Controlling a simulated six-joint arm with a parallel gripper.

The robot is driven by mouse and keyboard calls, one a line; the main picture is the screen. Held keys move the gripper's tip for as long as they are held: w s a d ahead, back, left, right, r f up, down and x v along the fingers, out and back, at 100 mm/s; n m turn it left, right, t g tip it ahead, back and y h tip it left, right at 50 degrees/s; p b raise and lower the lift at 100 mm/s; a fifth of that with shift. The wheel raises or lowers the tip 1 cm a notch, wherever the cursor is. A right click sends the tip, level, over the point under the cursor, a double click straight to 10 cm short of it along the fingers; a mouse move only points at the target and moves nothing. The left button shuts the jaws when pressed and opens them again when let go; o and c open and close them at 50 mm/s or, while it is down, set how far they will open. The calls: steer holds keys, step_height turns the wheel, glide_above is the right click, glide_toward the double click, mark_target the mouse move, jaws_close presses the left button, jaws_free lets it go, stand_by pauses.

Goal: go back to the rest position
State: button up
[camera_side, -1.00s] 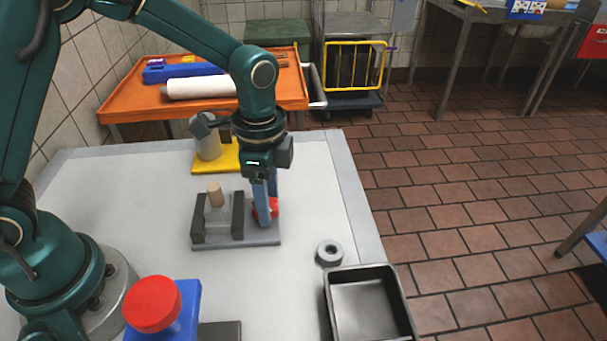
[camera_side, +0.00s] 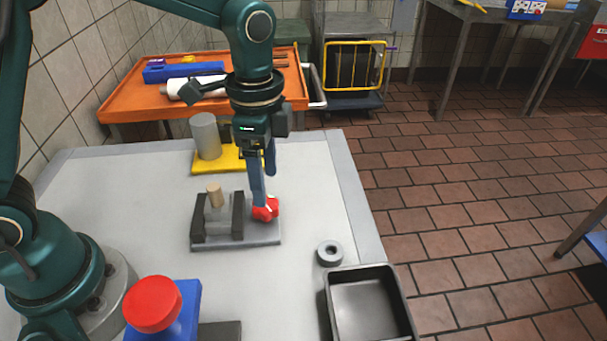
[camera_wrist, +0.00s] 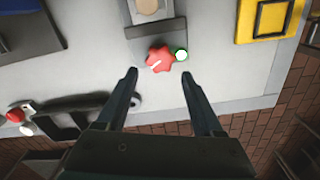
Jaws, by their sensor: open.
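My gripper (camera_side: 263,188) is open and empty, pointing down just above a red star-shaped knob (camera_side: 266,209). In the side view the fingers overlap the knob in the picture. The wrist view shows my gripper (camera_wrist: 158,90) with its fingers apart and the red knob (camera_wrist: 160,58) ahead of the tips, not between them. The knob sits on the right part of a grey fixture (camera_side: 262,236). A light wooden peg (camera_side: 215,195) stands between the fixture's dark uprights. A small green-white round spot (camera_wrist: 181,55) shows beside the knob in the wrist view.
A grey cylinder (camera_side: 205,136) stands on a yellow plate (camera_side: 205,169) behind. A grey ring (camera_side: 330,253) and a dark metal tray (camera_side: 368,270) lie at the right. A red button on a blue box (camera_side: 153,303) is in front. The table's left middle is clear.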

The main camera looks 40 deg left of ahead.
steer(key=shift+w+a+r, duration=0.1)
steer(key=shift+r, duration=0.2)
steer(key=s+a+r+n+t, duration=0.4)
steer(key=s+r, duration=0.1)
steer(key=r, duration=0.4)
steer(key=s+a+f+n+t, duration=0.1)
steer(key=s+f+n, duration=0.1)
steer(key=s+n, duration=0.5)
steer(key=shift+s+a+n+t, duration=0.25)
steer(key=shift+a+n+t, duration=0.1)
steer(key=shift+n, duration=0.15)
